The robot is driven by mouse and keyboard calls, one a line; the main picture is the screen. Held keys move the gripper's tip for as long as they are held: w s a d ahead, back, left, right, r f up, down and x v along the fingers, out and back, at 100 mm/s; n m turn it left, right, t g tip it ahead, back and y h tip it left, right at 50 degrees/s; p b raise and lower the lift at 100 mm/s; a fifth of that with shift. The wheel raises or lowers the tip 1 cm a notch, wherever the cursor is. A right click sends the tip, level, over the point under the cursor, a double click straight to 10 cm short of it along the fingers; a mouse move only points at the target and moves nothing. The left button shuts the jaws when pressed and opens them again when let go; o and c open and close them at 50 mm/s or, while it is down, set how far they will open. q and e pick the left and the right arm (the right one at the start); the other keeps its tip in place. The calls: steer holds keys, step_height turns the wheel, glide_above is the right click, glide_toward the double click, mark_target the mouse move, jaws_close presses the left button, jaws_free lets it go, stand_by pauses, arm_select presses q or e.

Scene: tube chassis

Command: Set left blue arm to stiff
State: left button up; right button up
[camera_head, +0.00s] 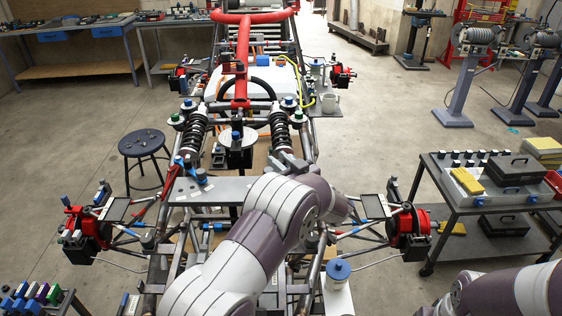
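The tube chassis (308,130) runs away from me up the middle of the view. A small blue lever (179,161) stands at the left end of a grey crossplate (222,190), and it looks like the left blue arm. Its exact setting is too small to read. Any matching lever on the right is hidden behind my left arm.
Two black coil springs (195,132) stand beyond the crossplate. Red wheel hubs (89,228) stick out at both sides. A dark stool (143,142) stands left of the chassis. A tool cart (452,203) stands at the right. Open floor lies between chassis and cart.

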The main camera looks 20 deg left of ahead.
arm_select(q)
jaws_close()
steer(key=shift+a+f+m+t+h+b, duration=0.1)
steer(key=shift+a+m+t+h+b, duration=0.45)
steer(key=shift+m+t+h, duration=0.3)
steer(key=shift+w+m+t+h+b, duration=0.25)
steer(key=shift+m+t+h+b, duration=0.1)
steer(key=shift+m+t+h, duration=0.4)
steer(key=o, duration=0.7)
jaws_free()
steer(key=shift+a, duration=0.1)
